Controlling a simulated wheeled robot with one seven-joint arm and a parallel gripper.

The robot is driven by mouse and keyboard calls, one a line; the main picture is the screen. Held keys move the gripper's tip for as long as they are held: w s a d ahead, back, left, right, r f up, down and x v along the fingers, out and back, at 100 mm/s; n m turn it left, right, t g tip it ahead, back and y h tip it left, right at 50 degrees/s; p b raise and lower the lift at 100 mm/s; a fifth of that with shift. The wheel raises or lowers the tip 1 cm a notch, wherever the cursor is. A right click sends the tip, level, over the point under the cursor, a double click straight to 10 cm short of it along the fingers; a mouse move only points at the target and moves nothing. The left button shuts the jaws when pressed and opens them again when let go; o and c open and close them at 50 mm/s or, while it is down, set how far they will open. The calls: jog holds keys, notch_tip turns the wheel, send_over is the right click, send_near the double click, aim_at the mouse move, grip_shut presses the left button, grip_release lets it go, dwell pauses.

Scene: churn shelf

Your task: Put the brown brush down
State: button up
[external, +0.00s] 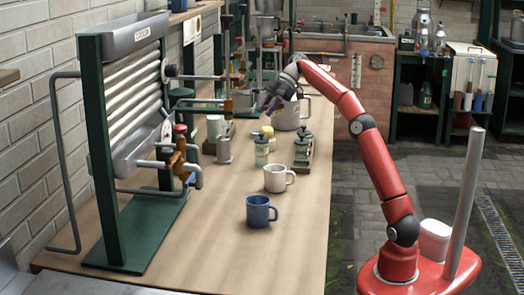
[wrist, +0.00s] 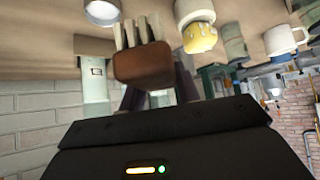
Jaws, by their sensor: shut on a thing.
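The brown brush (wrist: 143,66) is in the wrist view, with a brown block and pale bristles pointing toward the table top. My gripper (wrist: 158,90) is shut on it; the dark fingers show partly behind the block. In the external view my gripper (external: 271,102) hangs over the far part of the wooden table (external: 225,258), above and near several jars. The brush is too small to make out there. Whether the bristles touch the table cannot be told.
A blue mug (external: 260,211) and a white mug (external: 276,179) stand nearer on the table. A pale jug (external: 287,117) and a yellow-topped jar (wrist: 199,37) are close to my gripper. A green-framed machine (external: 103,150) stands at left. The table's front is clear.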

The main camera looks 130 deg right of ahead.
jog(key=w+a+r+n+y, duration=0.1)
jog(key=w+a, duration=0.5)
jog(key=w, duration=0.3)
jog(key=w+a+r, duration=0.1)
jog(key=w+a, duration=0.4)
jog(key=w, duration=0.4)
jog(key=w+a+f+n, duration=0.1)
jog(key=w+a+f, duration=0.1)
jog(key=w+a, duration=1)
jog(key=w+a+f+n+y, duration=0.1)
jog(key=w+a+f, duration=0.1)
jog(key=w+a, duration=1)
jog(key=w+a+f+n+y+b, duration=0.1)
jog(key=w+a, duration=1.1)
jog(key=a, duration=1.2)
jog(key=shift+a+f+g, duration=0.15)
jog(key=shift+f+g, duration=0.15)
jog(key=shift+f, duration=0.5)
jog(key=shift+y, duration=0.3)
jog(key=f+b, duration=0.2)
jog(key=f, duration=0.1)
jog(key=f+b, duration=0.1)
jog(key=shift+w+a+f, duration=0.1)
jog(key=shift+a+f, duration=0.1)
jog(key=shift+a, duration=0.1)
jog(key=shift+f, duration=0.35)
